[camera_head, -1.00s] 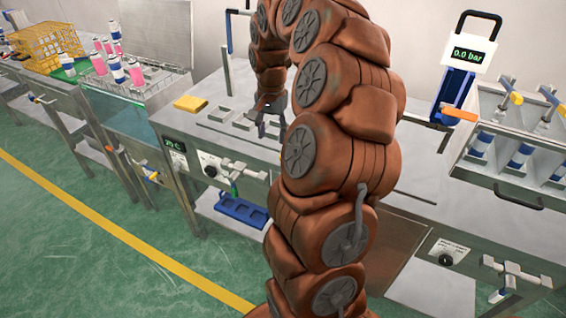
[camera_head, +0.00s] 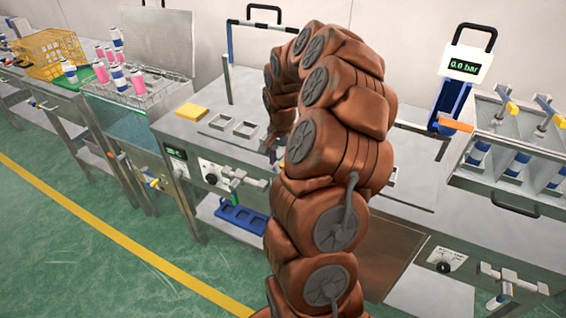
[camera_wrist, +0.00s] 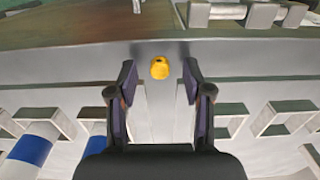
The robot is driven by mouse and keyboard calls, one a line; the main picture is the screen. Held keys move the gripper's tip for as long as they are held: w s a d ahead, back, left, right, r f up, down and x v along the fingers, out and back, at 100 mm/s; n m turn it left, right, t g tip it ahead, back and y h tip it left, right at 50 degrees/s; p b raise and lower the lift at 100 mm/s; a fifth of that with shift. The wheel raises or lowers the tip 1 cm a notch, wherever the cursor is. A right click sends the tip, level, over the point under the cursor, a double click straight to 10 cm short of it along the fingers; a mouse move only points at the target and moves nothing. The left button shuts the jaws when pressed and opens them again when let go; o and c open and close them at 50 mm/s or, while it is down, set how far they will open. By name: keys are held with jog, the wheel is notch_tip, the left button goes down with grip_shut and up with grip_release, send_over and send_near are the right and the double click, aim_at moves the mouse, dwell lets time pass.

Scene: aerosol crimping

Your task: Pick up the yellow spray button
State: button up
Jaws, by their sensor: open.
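The yellow spray button (camera_wrist: 160,68) shows in the wrist view on the grey metal surface, just beyond the fingertips and near the middle of the gap between them. My gripper (camera_wrist: 157,72) is open, with one finger on either side of that gap and nothing held. In the head view my gripper (camera_head: 271,147) is small and partly hidden by my arm, low over the middle bench.
Square metal holders (camera_wrist: 225,120) stand on both sides of my gripper, with white-and-blue cans (camera_wrist: 35,145) at lower left. A yellow block (camera_head: 192,111) lies on the bench (camera_head: 225,165). A pressure display (camera_head: 466,63) and a can rack (camera_head: 515,170) stand at the right.

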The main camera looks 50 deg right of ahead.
jog(key=shift+f, duration=0.4)
jog(key=c, duration=0.7)
jog(key=shift+r, duration=0.1)
